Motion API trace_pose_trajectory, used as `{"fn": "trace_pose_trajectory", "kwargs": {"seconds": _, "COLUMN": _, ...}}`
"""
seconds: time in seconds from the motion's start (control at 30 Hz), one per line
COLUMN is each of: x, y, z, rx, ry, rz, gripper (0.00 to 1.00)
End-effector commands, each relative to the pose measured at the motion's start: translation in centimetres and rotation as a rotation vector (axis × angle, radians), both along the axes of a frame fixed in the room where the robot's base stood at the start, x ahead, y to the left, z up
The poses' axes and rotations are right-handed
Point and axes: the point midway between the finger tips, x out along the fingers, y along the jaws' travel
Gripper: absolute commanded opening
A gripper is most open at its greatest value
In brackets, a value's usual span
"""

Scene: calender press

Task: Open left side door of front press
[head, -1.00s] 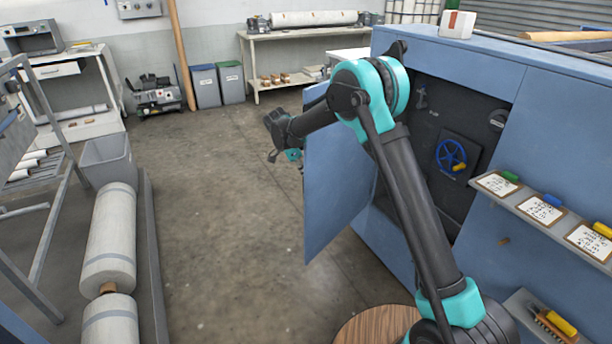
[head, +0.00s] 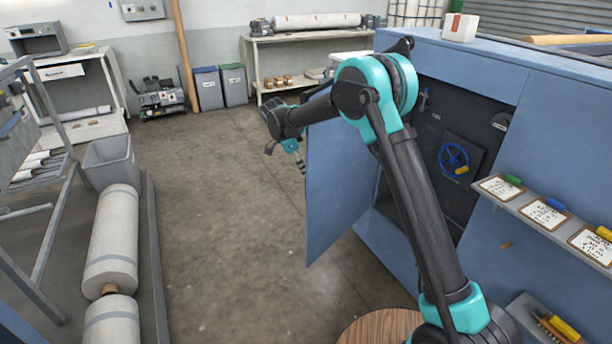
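The blue front press (head: 495,86) stands at the right. Its left side door (head: 340,190) is a blue panel swung well out from the press, and the dark interior shows a blue handwheel (head: 453,158). My arm crosses in front of the opening and hides part of it. My gripper (head: 299,166) hangs at the door's outer edge, on the left of the panel. Its fingers are small and partly overlap, so I cannot tell whether they are open or shut, or whether they touch the door.
A shelf (head: 545,222) with tagged cards sticks out from the press at the right. A round wooden top (head: 375,328) is at the bottom. White rolls (head: 112,240) and a grey bin (head: 110,162) stand at the left. The floor left of the door is clear.

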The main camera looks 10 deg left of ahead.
Motion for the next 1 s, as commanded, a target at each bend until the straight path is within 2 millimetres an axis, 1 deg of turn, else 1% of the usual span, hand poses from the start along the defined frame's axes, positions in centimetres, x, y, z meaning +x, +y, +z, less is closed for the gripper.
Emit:
{"fn": "trace_pose_trajectory", "kwargs": {"seconds": 0.03, "x": -0.3, "y": 0.4, "z": 1.1, "rx": 0.000, "ry": 0.000, "rz": 0.001, "gripper": 0.33}}
{"fn": "trace_pose_trajectory", "kwargs": {"seconds": 0.1, "x": -0.5, "y": 0.9, "z": 2.4, "rx": 0.000, "ry": 0.000, "rz": 0.000, "gripper": 0.33}}
{"fn": "trace_pose_trajectory", "kwargs": {"seconds": 0.3, "x": -1.1, "y": 1.9, "z": 5.4, "rx": -0.001, "ry": 0.001, "rz": 0.001, "gripper": 0.33}}
{"fn": "trace_pose_trajectory", "kwargs": {"seconds": 0.4, "x": -1.2, "y": 2.2, "z": 6.2, "rx": 0.000, "ry": 0.001, "rz": 0.000, "gripper": 0.33}}
{"fn": "trace_pose_trajectory", "kwargs": {"seconds": 0.5, "x": -1.3, "y": 2.4, "z": 6.6, "rx": 0.000, "ry": 0.000, "rz": -0.001, "gripper": 0.33}}
{"fn": "trace_pose_trajectory", "kwargs": {"seconds": 0.77, "x": -1.3, "y": 2.4, "z": 6.7, "rx": 0.000, "ry": 0.000, "rz": -0.001, "gripper": 0.33}}
{"fn": "trace_pose_trajectory", "kwargs": {"seconds": 0.87, "x": -1.3, "y": 2.4, "z": 6.7, "rx": 0.000, "ry": 0.000, "rz": -0.001, "gripper": 0.21}}
{"fn": "trace_pose_trajectory", "kwargs": {"seconds": 1.0, "x": -1.3, "y": 2.4, "z": 6.7, "rx": 0.000, "ry": 0.000, "rz": -0.001, "gripper": 0.04}}
